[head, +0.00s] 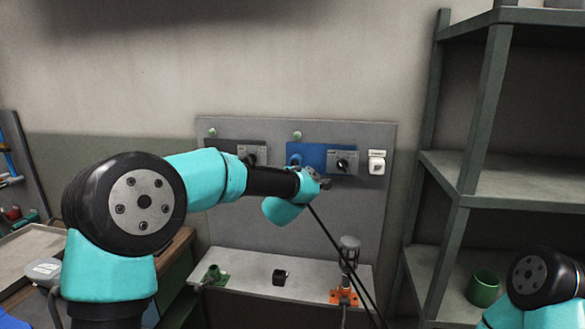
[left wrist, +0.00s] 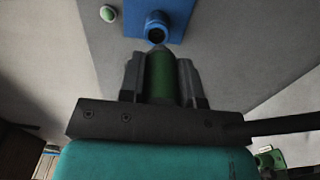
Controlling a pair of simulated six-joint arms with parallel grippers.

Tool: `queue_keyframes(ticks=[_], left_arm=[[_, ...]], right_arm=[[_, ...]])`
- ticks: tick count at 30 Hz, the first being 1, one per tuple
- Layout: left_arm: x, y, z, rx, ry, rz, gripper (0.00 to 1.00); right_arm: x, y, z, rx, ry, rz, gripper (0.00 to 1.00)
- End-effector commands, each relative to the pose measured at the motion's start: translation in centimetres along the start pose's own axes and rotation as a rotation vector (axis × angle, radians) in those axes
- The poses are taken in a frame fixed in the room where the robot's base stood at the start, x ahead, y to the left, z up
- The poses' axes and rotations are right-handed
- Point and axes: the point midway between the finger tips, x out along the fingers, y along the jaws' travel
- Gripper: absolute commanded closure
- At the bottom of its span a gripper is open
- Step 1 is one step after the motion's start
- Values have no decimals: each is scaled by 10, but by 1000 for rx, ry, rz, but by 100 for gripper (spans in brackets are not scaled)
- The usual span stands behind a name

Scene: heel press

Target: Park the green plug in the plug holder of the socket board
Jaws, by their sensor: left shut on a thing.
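The green plug (left wrist: 159,75) is clamped between the two fingers of my left gripper (left wrist: 161,80) in the left wrist view. Its tip points at a blue round fitting (left wrist: 157,27) with a dark opening, on a blue plate. The tip looks close below the opening; I cannot tell whether they touch. In the head view my left gripper (head: 318,181) is in front of the socket board (head: 345,220), below the blue plate (head: 315,153), and the plug is not distinguishable. The blue fitting (head: 294,159) is on that plate's left part. My right gripper is out of view.
Black cables (head: 338,255) run down right from the left gripper. The ledge (head: 250,287) below the board carries a green fitting (head: 213,275), a black block (head: 281,277) and an orange base (head: 343,297) under a grey cylinder. A shelf rack (head: 480,120) stands right, holding a green cup (head: 482,289).

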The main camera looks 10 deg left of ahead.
Motion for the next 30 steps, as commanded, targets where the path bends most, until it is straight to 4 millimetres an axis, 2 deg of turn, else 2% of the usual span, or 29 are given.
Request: queue_keyframes(ticks=[30], left_arm=[[0,0,64,1,-1,1,100]], right_arm=[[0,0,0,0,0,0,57]])
